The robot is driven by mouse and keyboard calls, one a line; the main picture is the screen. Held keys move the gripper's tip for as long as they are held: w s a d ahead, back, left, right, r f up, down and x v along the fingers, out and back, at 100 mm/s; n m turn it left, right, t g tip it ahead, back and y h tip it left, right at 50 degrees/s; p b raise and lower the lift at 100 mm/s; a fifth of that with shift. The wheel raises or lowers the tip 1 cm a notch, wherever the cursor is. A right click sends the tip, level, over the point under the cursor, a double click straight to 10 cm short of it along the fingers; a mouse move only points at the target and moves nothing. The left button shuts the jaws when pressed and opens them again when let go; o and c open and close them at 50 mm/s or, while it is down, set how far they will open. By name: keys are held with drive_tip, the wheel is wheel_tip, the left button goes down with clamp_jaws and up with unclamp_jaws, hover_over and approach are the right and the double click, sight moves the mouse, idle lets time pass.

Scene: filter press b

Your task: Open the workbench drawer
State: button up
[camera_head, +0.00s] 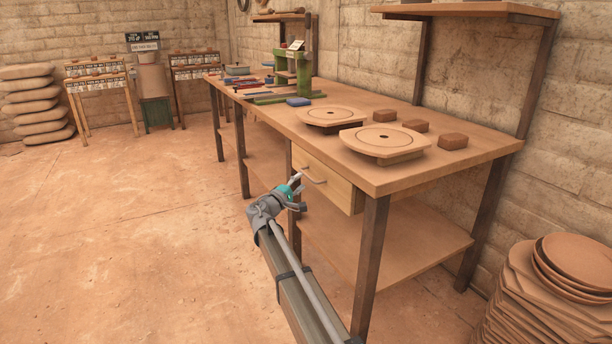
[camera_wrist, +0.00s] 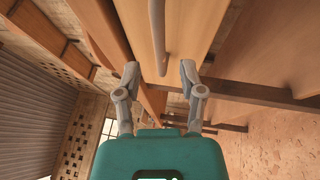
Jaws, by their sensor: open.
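The workbench (camera_head: 450,165) has a pale wooden drawer (camera_head: 335,190) under its top at the near right end. The drawer front looks about flush with the bench edge. A grey bar handle (camera_head: 314,180) is on the drawer front. My gripper (camera_head: 298,190) is open and empty, just in front of the drawer, close to the handle. In the wrist view the handle (camera_wrist: 158,38) lies ahead of my gripper (camera_wrist: 159,72), in line with the gap between the fingertips.
Round boards (camera_head: 385,140) and small brown blocks (camera_head: 453,141) lie on the bench top. A green press (camera_head: 297,68) stands at its far end. A lower shelf (camera_head: 400,235) is below the drawer. The floor (camera_head: 130,240) at left is clear.

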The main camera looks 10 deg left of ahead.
sight(307, 175)
drive_tip(key=shift+x, duration=2.15)
clamp_jaws()
